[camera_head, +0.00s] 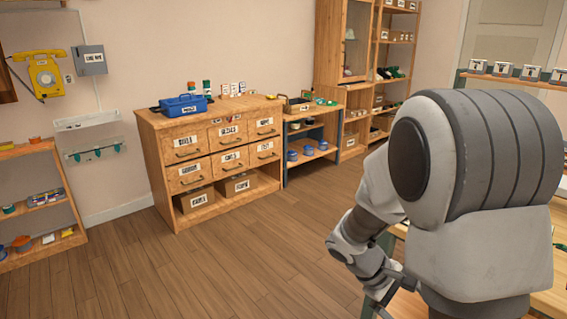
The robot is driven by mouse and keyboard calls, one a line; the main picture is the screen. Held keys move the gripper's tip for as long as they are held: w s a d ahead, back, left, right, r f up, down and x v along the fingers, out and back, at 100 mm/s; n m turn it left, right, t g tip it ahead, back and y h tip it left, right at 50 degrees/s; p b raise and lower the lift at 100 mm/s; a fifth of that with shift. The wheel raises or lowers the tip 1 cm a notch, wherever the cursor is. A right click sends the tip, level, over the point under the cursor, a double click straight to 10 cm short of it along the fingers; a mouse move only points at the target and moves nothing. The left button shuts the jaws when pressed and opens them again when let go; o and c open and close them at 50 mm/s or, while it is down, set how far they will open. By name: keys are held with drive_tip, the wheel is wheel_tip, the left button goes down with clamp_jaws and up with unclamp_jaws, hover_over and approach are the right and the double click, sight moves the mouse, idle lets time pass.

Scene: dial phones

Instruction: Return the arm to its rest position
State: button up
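My arm fills the right side of the head view, with its large grey and white links close to the camera. My gripper (383,296) hangs low, left of the big links, near the bottom edge of the picture. Only part of it shows, and its fingertips are too small and partly cut off to tell whether it is open or shut. I see no object held in it.
A wooden drawer cabinet (215,135) with a blue toolbox (183,105) stands against the far wall. A yellow phone (45,74) hangs at the left. Shelves (35,202) stand at left and back. A wooden table (552,301) lies behind my arm. The middle floor (230,270) is clear.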

drive_tip(key=s+a+r+m+t+y, duration=0.7)
drive_tip(key=s+a+r, duration=0.55)
drive_tip(key=r, duration=0.45)
wheel_tip(320, 180, up, 24)
drive_tip(key=y+p, duration=0.1)
drive_tip(key=p, duration=2.3)
drive_tip(key=shift+s+d+p, duration=0.3)
drive_tip(key=shift+s+d, duration=0.05)
drive_tip(key=shift+s, duration=0.1)
